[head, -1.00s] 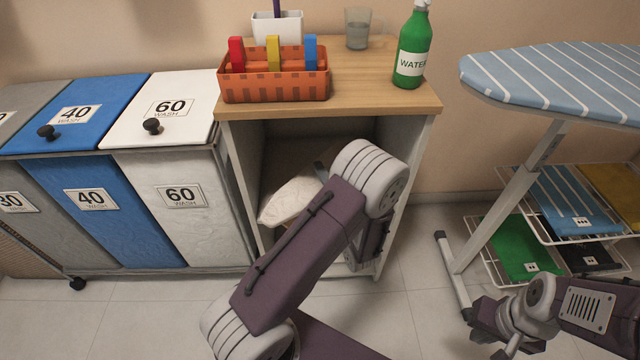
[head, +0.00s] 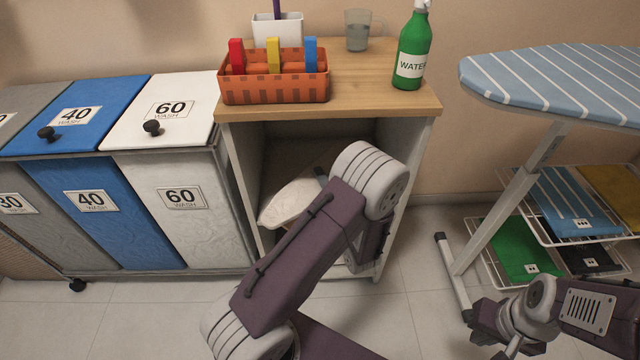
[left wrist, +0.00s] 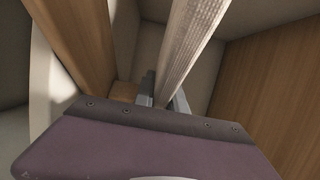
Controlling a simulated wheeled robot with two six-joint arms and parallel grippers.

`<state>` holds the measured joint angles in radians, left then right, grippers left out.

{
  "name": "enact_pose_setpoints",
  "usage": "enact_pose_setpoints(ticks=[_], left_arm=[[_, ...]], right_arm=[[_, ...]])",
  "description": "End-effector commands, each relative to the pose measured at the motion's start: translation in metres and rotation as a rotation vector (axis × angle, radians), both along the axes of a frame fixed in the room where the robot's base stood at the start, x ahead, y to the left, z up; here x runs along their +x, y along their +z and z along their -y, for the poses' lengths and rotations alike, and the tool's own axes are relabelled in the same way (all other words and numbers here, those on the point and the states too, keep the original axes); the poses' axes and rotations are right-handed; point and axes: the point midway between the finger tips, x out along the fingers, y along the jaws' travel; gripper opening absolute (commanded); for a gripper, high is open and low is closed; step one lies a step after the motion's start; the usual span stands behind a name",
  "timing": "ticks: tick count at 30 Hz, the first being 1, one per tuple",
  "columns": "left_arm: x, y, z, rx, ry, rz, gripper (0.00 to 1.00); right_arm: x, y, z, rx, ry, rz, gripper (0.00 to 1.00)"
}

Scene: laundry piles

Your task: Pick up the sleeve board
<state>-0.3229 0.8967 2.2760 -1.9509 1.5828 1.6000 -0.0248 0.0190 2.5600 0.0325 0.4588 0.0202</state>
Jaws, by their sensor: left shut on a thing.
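The sleeve board (head: 289,204) is a pale, padded board inside the open cabinet, partly hidden behind my left arm in the head view. In the left wrist view its pale woven cover (left wrist: 194,42) runs up and away as a narrow band between the fingers. My left gripper (left wrist: 163,97) is shut on it, one finger on each side. In the head view that gripper is mostly hidden by its own arm. My right arm is at the lower right of the head view, away from the cabinet; its finger opening cannot be made out.
The cabinet's wooden top (head: 350,92) carries an orange basket (head: 275,90), a green water bottle (head: 413,45) and a glass mug (head: 358,30). Cabinet walls stand close around the left gripper. Wash bins (head: 160,110) stand left, an ironing board (head: 560,80) right.

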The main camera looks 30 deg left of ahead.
Motion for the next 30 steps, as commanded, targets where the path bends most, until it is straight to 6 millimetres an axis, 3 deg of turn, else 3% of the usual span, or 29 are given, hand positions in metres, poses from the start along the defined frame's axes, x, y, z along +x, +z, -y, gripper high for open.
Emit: enact_pose_setpoints(ticks=[23, 26, 30], left_arm=[[0.000, 0.000, 0.000, 0.001, 0.000, 0.001, 0.00], [0.000, 0.009, 0.000, 0.000, 0.000, 0.001, 0.00], [0.000, 0.044, 0.000, -0.001, 0.000, 0.004, 0.00]], right_arm=[[0.000, 0.000, 0.000, 0.000, 0.000, 0.000, 0.00], [0.000, 0.007, 0.000, 0.000, 0.000, 0.000, 0.00], [0.000, 0.028, 0.000, 0.000, 0.000, 0.000, 0.00]])
